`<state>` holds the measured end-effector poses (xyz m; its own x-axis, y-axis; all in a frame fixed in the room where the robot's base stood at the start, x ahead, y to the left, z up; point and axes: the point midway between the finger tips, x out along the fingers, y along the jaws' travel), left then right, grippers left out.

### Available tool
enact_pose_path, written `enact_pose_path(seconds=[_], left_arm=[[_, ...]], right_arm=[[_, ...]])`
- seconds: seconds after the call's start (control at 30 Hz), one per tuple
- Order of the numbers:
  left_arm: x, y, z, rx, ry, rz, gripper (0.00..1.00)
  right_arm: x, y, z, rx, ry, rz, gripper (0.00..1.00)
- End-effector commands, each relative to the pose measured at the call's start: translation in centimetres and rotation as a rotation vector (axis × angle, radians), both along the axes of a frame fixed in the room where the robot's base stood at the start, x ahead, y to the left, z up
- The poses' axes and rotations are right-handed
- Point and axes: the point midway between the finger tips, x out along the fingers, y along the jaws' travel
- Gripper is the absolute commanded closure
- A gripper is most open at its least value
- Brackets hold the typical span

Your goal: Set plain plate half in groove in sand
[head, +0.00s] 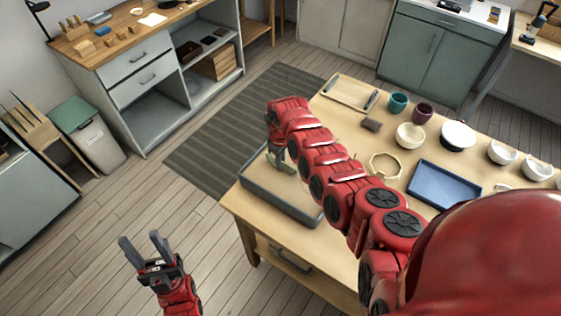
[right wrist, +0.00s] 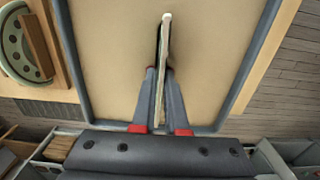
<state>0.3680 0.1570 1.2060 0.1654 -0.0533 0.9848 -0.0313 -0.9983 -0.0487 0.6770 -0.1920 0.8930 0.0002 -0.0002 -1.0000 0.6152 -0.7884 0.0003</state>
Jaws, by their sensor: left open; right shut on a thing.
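The plain plate half (right wrist: 162,75) is seen edge-on in the right wrist view, a thin pale upright strip over the sand. My right gripper (right wrist: 161,74) is shut on it, with a finger on each side. A dark line runs along its left side; I cannot tell whether this is the groove or a shadow, or whether the plate half touches the sand. In the head view the sand tray (head: 278,203) is grey-rimmed at the table's left end, with my right gripper (head: 279,162) over it. My left gripper (head: 146,250) is open and empty, above the floor.
On the table (head: 330,235) are a blue tray (head: 443,187), a wooden ring (head: 385,165), cups (head: 398,103) and several bowls (head: 410,135). A wooden tray (head: 349,93) lies at the far edge. The floor around my left gripper is clear.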

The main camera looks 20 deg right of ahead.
Motion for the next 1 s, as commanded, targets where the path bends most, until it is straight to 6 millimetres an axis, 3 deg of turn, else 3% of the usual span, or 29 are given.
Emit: enact_pose_path(seconds=[0.3,0.33,0.5,0.73,0.9,1.0], left_arm=[[-0.01,0.0,-0.09,0.0,0.0,0.0,0.5],[0.0,0.0,-0.1,0.0,0.0,0.0,0.5],[0.0,0.0,-0.1,0.0,0.0,0.0,0.5],[-0.01,0.01,-0.1,0.0,0.0,0.0,0.5],[0.0,0.0,-0.1,0.0,0.0,0.0,0.5],[0.0,-0.01,-0.09,0.0,0.0,0.0,0.5]], right_arm=[[0.01,0.01,-0.12,0.0,0.0,0.0,1.0],[0.01,0.01,-0.12,0.0,0.0,0.0,0.85],[0.01,0.0,-0.12,0.0,0.0,0.0,0.55],[0.0,0.0,-0.13,0.0,0.0,0.0,0.52],[0.01,-0.01,-0.13,0.0,0.0,0.0,0.24],[0.0,0.0,-0.13,0.0,0.0,0.0,0.24]])
